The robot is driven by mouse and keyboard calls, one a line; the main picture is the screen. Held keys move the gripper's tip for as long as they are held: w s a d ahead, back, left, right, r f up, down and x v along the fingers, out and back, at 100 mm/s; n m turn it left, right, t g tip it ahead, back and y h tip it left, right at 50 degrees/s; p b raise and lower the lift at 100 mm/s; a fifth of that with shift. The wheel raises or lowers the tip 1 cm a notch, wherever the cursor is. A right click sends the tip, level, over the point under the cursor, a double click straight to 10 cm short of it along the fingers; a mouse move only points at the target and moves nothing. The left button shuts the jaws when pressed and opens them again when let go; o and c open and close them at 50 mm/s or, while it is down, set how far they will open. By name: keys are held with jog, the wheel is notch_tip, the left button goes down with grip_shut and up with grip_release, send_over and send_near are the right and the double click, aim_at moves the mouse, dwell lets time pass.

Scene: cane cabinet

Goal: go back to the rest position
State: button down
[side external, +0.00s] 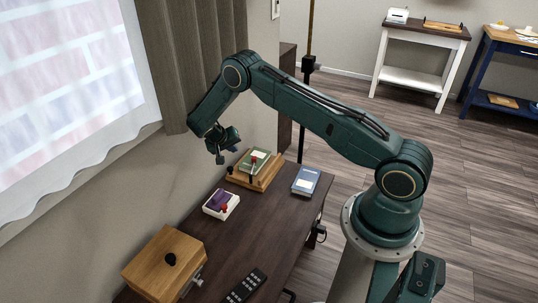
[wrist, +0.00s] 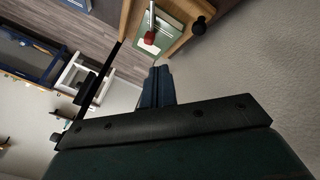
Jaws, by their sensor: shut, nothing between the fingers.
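My gripper (side external: 222,154) hangs from my dark green arm near the wall, above the far end of the dark brown cabinet top (side external: 245,238). It is apart from everything on the cabinet. In the wrist view, its blue fingers (wrist: 158,76) are together with nothing between them. The wrist view is tilted, and the wooden stand with a green item (wrist: 160,32) and a red-tipped piece shows beyond the fingertips.
A curtain (side external: 183,55) hangs close to my gripper.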

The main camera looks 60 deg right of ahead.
jog(key=shift+r, duration=0.1)
jog(key=s+a+r+n+t+y, duration=0.1)
jog(key=s+a+r, duration=0.25)
jog(key=r, duration=0.65)
jog(key=s+a+r+n+t+y, duration=0.15)
jog(key=a+r, duration=0.35)
jog(key=r, duration=0.5)
jog(key=s+a+r+n+t+y, duration=0.1)
jog(key=s+a+r, duration=0.25)
jog(key=r, duration=0.65)
jog(key=s+a+r+n+t+y, duration=0.1)
jog(key=s+a+r, duration=0.25)
jog(key=s, duration=0.25)
jog(key=s+a+r+n+y, duration=0.1)
jog(key=s+a+r+n, duration=0.15)
jog(key=s+r, duration=0.3)
jog(key=s+a+n+y, duration=0.1)
jog(key=s+a, duration=0.1)
jog(key=s, duration=0.5)
jog(key=s+a+f+n+t+y, duration=0.1)
jog(key=s+a, duration=0.2)
jog(key=s, duration=0.5)
jog(key=shift+s+f, duration=0.25)
jog(key=shift+f, duration=0.05)
jog(key=shift+w+a, duration=0.1)
